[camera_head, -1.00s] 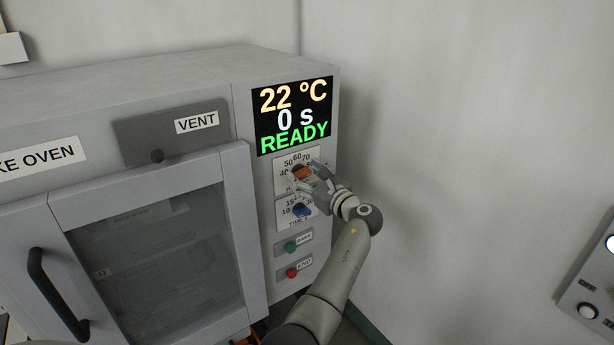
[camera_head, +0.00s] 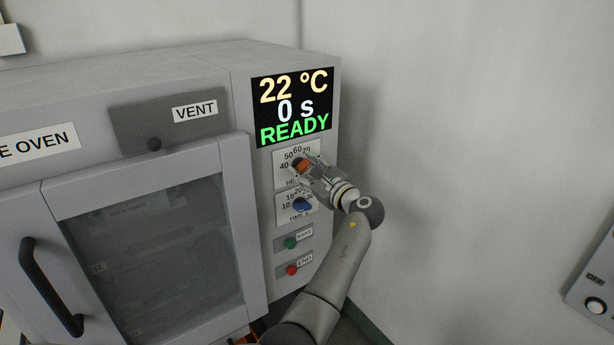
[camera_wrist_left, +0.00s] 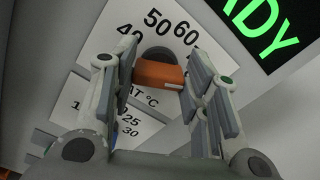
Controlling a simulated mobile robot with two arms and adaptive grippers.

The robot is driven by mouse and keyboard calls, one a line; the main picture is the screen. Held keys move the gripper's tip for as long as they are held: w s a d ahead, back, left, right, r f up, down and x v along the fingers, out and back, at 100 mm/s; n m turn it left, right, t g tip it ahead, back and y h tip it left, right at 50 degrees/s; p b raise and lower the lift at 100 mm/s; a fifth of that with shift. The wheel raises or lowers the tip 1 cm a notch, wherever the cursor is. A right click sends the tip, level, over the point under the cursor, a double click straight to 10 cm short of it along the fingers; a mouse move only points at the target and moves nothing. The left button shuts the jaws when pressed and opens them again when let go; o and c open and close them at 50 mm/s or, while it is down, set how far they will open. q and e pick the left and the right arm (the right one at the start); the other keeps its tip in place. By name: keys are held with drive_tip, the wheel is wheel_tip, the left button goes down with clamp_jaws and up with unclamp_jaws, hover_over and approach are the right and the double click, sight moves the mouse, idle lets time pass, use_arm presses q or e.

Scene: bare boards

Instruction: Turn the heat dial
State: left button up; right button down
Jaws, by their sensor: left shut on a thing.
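The heat dial (camera_head: 300,163) is an orange knob on a dark round base, on a white scale plate on the oven's front panel. In the left wrist view the orange knob (camera_wrist_left: 160,74) sits between my two fingers, below the 50 and 60 marks. My left gripper (camera_head: 304,170) is shut on it, reaching in from the lower right. The fingers (camera_wrist_left: 156,80) cover part of the scale. The display (camera_head: 291,106) reads 22 °C, 0 s and READY. My right gripper is not in view.
The blue time dial (camera_head: 302,204) is close below my gripper. Under it are a green button (camera_head: 290,243) and a red END button (camera_head: 292,269). The oven door (camera_head: 150,255) with its dark handle is at left. A wall stands to the right.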

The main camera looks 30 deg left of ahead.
use_arm(q)
drive_tip(key=n+b, duration=0.5)
drive_tip(key=f+n+b, duration=0.1)
drive_tip(key=n+b, duration=0.2)
drive_tip(key=shift+s, duration=0.2)
drive_tip(key=shift+n+b, duration=1.95)
drive_tip(key=shift+n, duration=0.25)
drive_tip(key=o, duration=1)
drive_tip(key=shift+r, duration=0.1)
drive_tip(key=v, duration=1.2)
